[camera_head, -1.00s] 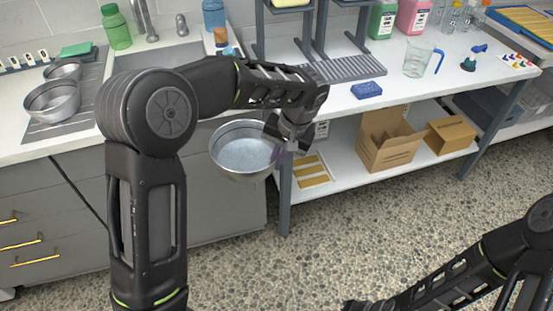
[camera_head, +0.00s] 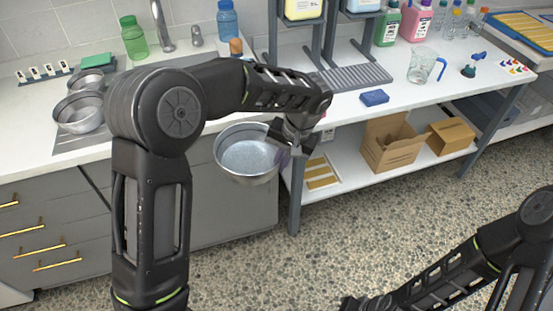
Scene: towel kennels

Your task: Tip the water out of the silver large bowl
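The silver large bowl (camera_head: 229,171) is held in the air in front of the counter's edge, near the middle of the head view. It is close to upright, and a pale, watery surface shows inside it. My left gripper (camera_head: 281,153) is at the bowl's right rim and appears shut on it; the fingertips are partly hidden against the rim. My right gripper (camera_head: 352,303) is at the bottom edge of the view, mostly cut off, far from the bowl.
Two other silver bowls (camera_head: 77,113) stand on the drainer at left, near the tap (camera_head: 161,28). A blue sponge (camera_head: 374,97) and a measuring jug (camera_head: 422,66) are on the right counter. Cardboard boxes (camera_head: 391,146) sit on the shelf below. The pebbled floor (camera_head: 390,225) is clear.

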